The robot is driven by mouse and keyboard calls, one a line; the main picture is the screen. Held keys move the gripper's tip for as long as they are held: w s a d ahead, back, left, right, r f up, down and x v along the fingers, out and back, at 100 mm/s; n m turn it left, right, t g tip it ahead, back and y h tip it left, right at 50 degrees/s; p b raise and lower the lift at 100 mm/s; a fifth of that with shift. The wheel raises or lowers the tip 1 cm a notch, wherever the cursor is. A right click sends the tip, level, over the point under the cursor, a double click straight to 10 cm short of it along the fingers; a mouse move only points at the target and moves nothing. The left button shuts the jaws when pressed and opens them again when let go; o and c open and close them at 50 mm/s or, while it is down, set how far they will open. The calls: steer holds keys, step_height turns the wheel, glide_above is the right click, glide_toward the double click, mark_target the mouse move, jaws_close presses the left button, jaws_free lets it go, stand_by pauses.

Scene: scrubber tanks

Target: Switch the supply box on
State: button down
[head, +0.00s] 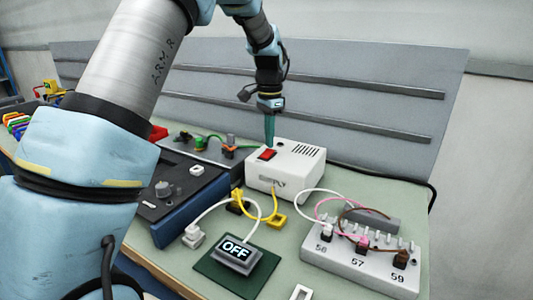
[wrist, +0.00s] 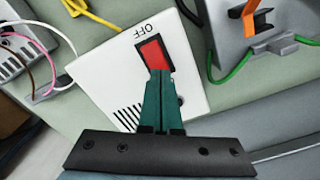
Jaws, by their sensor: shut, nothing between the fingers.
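The supply box (head: 287,170) is a white box on the green table, with a red rocker switch (head: 266,155) and vent slots on top. In the wrist view the supply box (wrist: 112,76) shows "OFF" printed beside the red switch (wrist: 154,54). My gripper (head: 269,143) is shut and empty, pointing down at the box top. In the wrist view its green fingertips (wrist: 158,74) overlap the near end of the switch; whether they touch it I cannot tell. A small display (head: 235,248) on a dark green pad reads "OFF".
A blue-sided black unit (head: 180,195) stands left of the box. Yellow and white cables lie in front, and a grey panel (head: 350,90) rises behind.

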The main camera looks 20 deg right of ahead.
mark_target(269, 150)
steer(key=shift+f+b, duration=0.35)
steer(key=shift+f, duration=0.45)
stand_by(0.4)
steer(key=shift+r+p, duration=2.9)
steer(key=shift+r, duration=0.65)
steer(key=s+a+n, duration=0.3)
steer(key=a+n, duration=0.5)
steer(key=a, duration=1.3)
steer(key=s+a+f+n+t, duration=0.1)
steer(key=s+a+f+n, duration=0.2)
steer(key=s+a+n, duration=0.4)
steer(key=s+a, duration=0.4)
steer(key=a, duration=0.2)
steer(key=shift+s+a+t, duration=0.15)
steer(key=shift+a+t, duration=0.1)
steer(key=shift+t, duration=0.05)
